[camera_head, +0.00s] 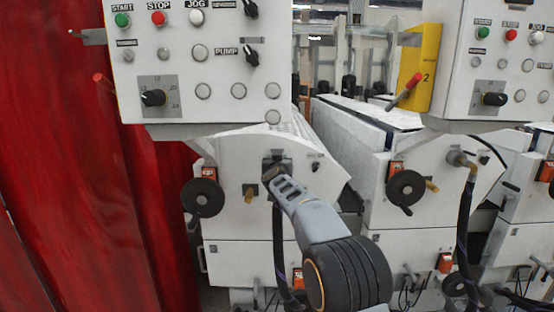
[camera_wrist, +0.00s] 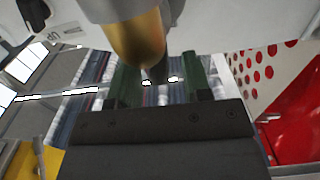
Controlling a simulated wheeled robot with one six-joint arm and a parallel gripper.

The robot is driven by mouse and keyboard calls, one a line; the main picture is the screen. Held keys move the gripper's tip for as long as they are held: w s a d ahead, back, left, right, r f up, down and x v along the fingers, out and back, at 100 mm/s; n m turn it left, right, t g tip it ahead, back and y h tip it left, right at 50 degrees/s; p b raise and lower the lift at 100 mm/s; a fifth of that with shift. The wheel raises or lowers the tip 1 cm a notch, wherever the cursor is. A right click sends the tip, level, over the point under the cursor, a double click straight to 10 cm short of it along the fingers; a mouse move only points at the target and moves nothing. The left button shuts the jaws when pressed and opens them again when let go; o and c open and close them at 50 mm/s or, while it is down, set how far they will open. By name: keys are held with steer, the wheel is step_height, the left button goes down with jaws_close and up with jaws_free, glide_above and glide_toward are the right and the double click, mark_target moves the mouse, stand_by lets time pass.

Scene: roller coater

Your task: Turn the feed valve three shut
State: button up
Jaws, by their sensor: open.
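No label for feed valve three can be read in either view. In the wrist view, a brass, rounded fitting (camera_wrist: 138,40) with a dark tip comes down from the top, in the gap between my two green-faced fingers. My gripper (camera_wrist: 160,75) is open around its lower end; I cannot tell if either finger touches it. In the head view, my gripper (camera_head: 271,168) is at the front of the left white machine, above a hanging black hose (camera_head: 279,245), and covers most of the fitting there. A similar brass fitting with a hose (camera_head: 460,159) shows on the right machine.
Black handwheels (camera_head: 202,198) and (camera_head: 406,188) flank my arm. A small brass stub (camera_head: 249,190) sits just left of my gripper. A control panel (camera_head: 200,60) overhangs above. A red curtain (camera_head: 70,170) fills the left side.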

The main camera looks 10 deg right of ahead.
steer(key=shift+w, duration=0.2)
steer(key=shift+c, duration=0.3)
jaws_close()
